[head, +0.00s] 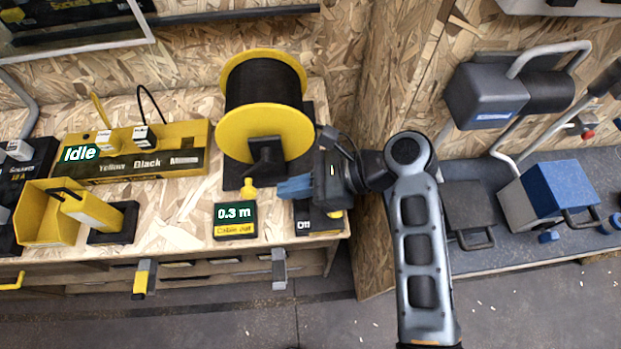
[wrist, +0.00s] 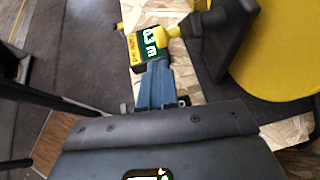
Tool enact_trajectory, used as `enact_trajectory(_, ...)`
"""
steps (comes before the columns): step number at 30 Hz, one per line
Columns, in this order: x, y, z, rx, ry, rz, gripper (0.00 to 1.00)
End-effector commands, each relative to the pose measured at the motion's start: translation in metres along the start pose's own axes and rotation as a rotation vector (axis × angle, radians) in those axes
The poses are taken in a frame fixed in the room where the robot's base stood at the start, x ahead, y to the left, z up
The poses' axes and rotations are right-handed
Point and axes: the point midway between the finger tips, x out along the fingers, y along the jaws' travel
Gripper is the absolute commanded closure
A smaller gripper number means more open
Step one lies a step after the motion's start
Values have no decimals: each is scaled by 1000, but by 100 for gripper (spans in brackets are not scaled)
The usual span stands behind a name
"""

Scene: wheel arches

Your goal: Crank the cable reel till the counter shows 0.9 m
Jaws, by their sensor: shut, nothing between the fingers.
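The cable reel (head: 233,133) has yellow flanges and a black-wound drum, and stands on the wooden bench. Its dark crank arm hangs down at the front, with a yellow knob (head: 248,188) at the lower end. My gripper (head: 281,188) has blue fingers, shut and empty, just right of the knob. In the wrist view the shut fingers (wrist: 157,84) point toward the counter (wrist: 150,43), with the knob (wrist: 172,34) just beyond and right of the tips. A small gap seems to separate fingers and knob.
A yellow-black panel (head: 130,155) marked Idle, Yellow and Black lies left of the reel. A yellow bin (head: 45,215) is at far left. A partly hidden dark box (head: 312,224) sits under my gripper, near a wooden divider (head: 380,240). A blue box (head: 560,188) stands right.

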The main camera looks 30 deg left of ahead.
Motion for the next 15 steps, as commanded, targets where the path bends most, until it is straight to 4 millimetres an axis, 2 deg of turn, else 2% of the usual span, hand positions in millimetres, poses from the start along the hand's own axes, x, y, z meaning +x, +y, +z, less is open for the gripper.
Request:
enact_trajectory(3, 20, 1, 0, -1, 0, 3, 100)
enact_trajectory(6, 30, 0, 0, -1, 0, 1, 100)
enact_trajectory(15, 41, 0, 0, -2, 0, 0, 100)
